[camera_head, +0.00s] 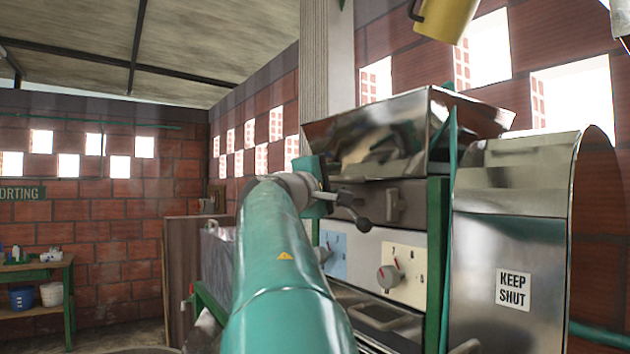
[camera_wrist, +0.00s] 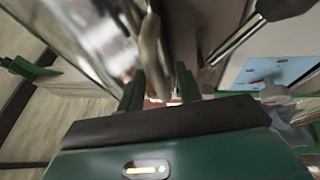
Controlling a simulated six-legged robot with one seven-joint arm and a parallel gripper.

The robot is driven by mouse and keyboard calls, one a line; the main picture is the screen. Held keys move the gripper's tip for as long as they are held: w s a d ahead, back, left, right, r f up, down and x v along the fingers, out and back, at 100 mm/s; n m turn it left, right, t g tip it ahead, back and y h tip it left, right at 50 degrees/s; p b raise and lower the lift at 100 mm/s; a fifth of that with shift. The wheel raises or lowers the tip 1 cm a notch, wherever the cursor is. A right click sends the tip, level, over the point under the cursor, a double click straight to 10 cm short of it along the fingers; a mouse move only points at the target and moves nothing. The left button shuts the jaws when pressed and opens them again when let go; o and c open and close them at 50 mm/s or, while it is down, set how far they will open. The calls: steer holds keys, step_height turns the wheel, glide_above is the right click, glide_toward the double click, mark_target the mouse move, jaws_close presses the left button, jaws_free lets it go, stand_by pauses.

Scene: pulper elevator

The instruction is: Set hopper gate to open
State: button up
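A shiny metal hopper (camera_head: 385,135) stands above the machine's panel. I cannot tell for sure that this is the gate's handle, or how the gate is set. My gripper (camera_head: 314,178) is beside the lever, partly hidden by my own arm. In the wrist view my gripper (camera_wrist: 160,88) has its two fingers apart. A grey rounded bar (camera_wrist: 150,45) shows just beyond the gap, and contact is unclear. The lever's rod (camera_wrist: 238,38) lies to the right of the fingers.
A panel with a red-marked dial (camera_head: 388,277) and a blue panel (camera_head: 334,255) sit below. A yellow container (camera_head: 447,18) hangs above. A green table (camera_head: 38,270) stands far left.

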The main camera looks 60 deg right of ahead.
jaws_close()
steer(key=w+a, duration=0.3)
steer(key=a, duration=0.2)
steer(key=shift+a, duration=0.3)
steer(key=shift+c, duration=1.9)
jaws_free()
steer(key=o, duration=0.4)
steer(key=shift+w+a, duration=0.1)
steer(key=shift+a, duration=0.25)
steer(key=a+f, duration=0.1)
steer(key=a, duration=0.7)
steer(key=a+f, duration=0.1)
steer(key=a, duration=0.4)
steer(key=shift+w+f, duration=0.3)
steer(key=shift+w, duration=0.05)
